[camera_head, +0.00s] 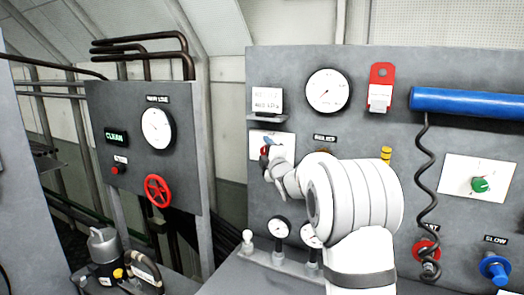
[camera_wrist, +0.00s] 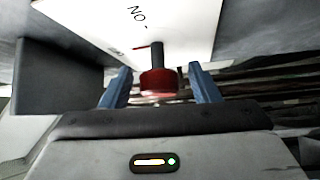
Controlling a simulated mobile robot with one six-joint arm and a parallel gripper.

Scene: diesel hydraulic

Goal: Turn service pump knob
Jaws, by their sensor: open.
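A red knob (camera_wrist: 158,83) on a dark stem stands out from a white plate (camera_wrist: 185,28) with partly readable lettering; I cannot read it as the service pump label. In the wrist view my gripper (camera_wrist: 160,74) is open, its two blue fingers on either side of the knob with visible gaps. In the head view my gripper (camera_head: 268,148) is at the white plate (camera_head: 285,138) on the grey panel, and the red knob (camera_head: 264,151) shows only in part. My arm hides the panel to the right.
The grey panel carries a large gauge (camera_head: 328,90), a red tag (camera_head: 381,87), a blue cylinder (camera_head: 466,103) with a coiled cord, a green knob (camera_head: 480,184) and a blue knob (camera_head: 495,267). Small gauges (camera_head: 278,228) stand below. A red handwheel (camera_head: 157,190) is on the left panel.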

